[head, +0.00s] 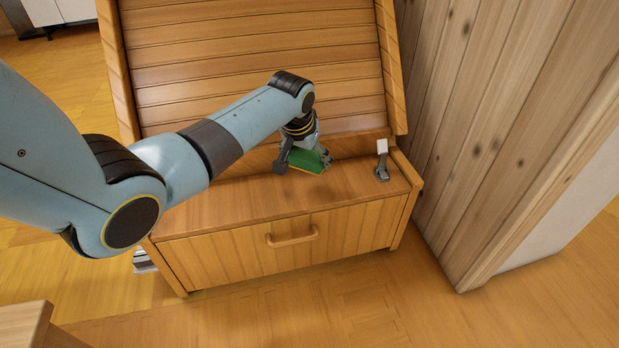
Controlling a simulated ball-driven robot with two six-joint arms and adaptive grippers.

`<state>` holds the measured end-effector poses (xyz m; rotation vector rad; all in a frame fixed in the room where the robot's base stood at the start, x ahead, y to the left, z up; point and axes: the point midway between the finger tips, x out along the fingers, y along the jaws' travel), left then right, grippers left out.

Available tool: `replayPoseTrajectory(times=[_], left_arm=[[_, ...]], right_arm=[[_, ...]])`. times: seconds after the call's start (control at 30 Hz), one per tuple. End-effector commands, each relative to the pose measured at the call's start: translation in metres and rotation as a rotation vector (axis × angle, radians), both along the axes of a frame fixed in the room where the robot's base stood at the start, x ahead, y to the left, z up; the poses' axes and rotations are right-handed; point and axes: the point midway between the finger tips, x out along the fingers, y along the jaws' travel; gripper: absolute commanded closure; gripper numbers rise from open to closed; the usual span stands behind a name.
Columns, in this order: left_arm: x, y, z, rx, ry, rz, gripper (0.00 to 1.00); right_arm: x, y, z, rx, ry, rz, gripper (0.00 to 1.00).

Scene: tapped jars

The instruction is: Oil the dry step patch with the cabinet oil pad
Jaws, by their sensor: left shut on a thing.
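My left gripper (304,158) is shut on a green block-like pad (309,163), which looks like the oil pad. It is low over the flat wooden top (235,212) of the cabinet, near the foot of the slatted panel. I cannot tell whether the pad touches the wood. The gripper and arm hide part of the pad and some of the surface behind. I cannot make out a distinct dry patch on the wood. My right gripper is not in view.
A small grey stand with a white top (382,160) is on the cabinet top, right of the pad. The cabinet front has a bar handle (292,237). A plank wall (480,120) rises close on the right. Open wooden floor (330,310) lies in front.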

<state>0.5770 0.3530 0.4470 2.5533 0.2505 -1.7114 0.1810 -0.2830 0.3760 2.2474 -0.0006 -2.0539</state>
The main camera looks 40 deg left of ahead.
Motion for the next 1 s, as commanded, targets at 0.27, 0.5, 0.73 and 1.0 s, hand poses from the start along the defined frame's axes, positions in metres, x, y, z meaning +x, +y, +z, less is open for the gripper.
replayPoseTrajectory(times=[0.27,0.5,0.73,1.0], left_arm=[[0.005,0.004,-0.016,-0.009,-0.001,0.108,0.45],[0.005,0.004,-0.014,-0.009,-0.001,0.107,0.45],[0.005,0.004,-0.019,-0.005,-0.001,0.106,0.45],[0.003,0.004,-0.054,-0.005,0.003,0.105,0.45]], right_arm=[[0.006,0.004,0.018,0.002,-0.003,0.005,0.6],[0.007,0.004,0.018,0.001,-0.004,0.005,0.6],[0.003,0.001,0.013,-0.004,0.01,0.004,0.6],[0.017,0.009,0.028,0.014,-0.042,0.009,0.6]])
